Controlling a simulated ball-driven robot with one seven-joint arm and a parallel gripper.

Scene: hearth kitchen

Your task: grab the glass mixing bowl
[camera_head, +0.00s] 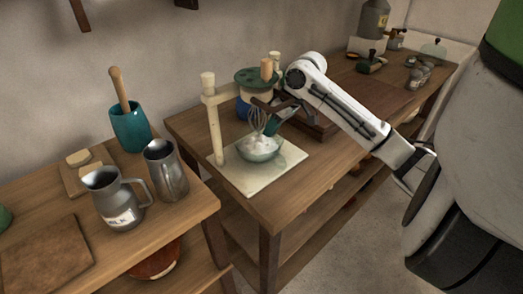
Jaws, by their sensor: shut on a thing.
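The glass mixing bowl (260,155) is pale green and see-through, with white contents inside. It appears to sit on a pale square board (238,181) near the front of the middle table. A wire whisk (256,119) hangs above it, its lower end at or in the bowl. My gripper (272,129) reaches in from the right, above the bowl. It is shut at the bowl's back right rim. The exact contact between fingers and rim is small and partly hidden.
A wooden post (213,120) rises left of the bowl. A blue crock with a green lid (247,86) stands behind it. On the left table (170,218) stand a milk jug (113,198), a metal pitcher (167,172) and a teal utensil holder (131,130). A gap separates the tables.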

